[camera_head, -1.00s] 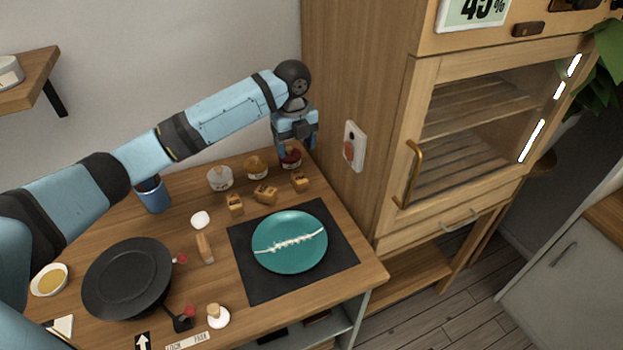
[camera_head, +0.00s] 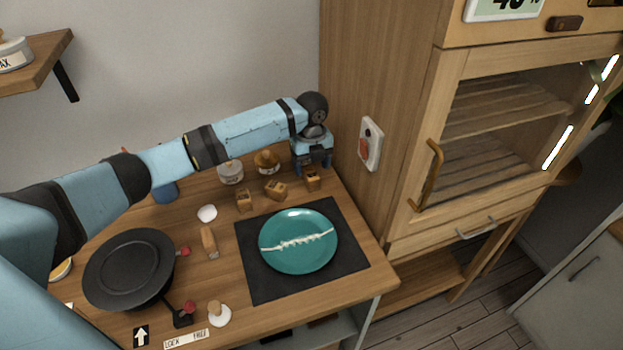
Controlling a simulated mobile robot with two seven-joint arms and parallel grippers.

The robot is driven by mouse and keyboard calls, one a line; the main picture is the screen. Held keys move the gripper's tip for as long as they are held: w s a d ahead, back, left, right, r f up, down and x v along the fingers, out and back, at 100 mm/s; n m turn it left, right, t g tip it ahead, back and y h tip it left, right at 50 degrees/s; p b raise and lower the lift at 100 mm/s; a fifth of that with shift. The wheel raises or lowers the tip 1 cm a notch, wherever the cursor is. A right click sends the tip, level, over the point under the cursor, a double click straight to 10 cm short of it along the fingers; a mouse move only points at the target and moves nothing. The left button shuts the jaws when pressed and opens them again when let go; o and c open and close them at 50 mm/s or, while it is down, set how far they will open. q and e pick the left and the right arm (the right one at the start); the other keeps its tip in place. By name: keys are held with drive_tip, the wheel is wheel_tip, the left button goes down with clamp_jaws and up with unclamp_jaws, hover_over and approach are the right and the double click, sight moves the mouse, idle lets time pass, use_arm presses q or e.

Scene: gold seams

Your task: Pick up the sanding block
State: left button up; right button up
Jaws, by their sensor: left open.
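Three small wooden blocks stand in a row behind the dark mat: a left one (camera_head: 245,200), a middle one (camera_head: 275,190) set at an angle, and a right one (camera_head: 312,180). I cannot tell for sure which is the sanding block. My left gripper (camera_head: 313,168) is open and points down, close above and behind the right block. Contact with it cannot be made out. My right gripper is not in view.
A teal plate with a pale seam (camera_head: 298,255) lies on the dark mat (camera_head: 350,262). Jars (camera_head: 231,173) stand behind the blocks. A black pan (camera_head: 128,268) is at left. A tall wooden cabinet (camera_head: 375,80) rises close to the right of my gripper.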

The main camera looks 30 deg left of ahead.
sight(311, 173)
use_arm(q)
wheel_tip(311, 173, down, 4)
drive_tip(key=shift+r, duration=0.1)
drive_tip(key=c, duration=1)
wheel_tip(311, 173, up, 20)
drive_tip(key=shift+o, duration=0.4)
drive_tip(key=shift+p, duration=0.35)
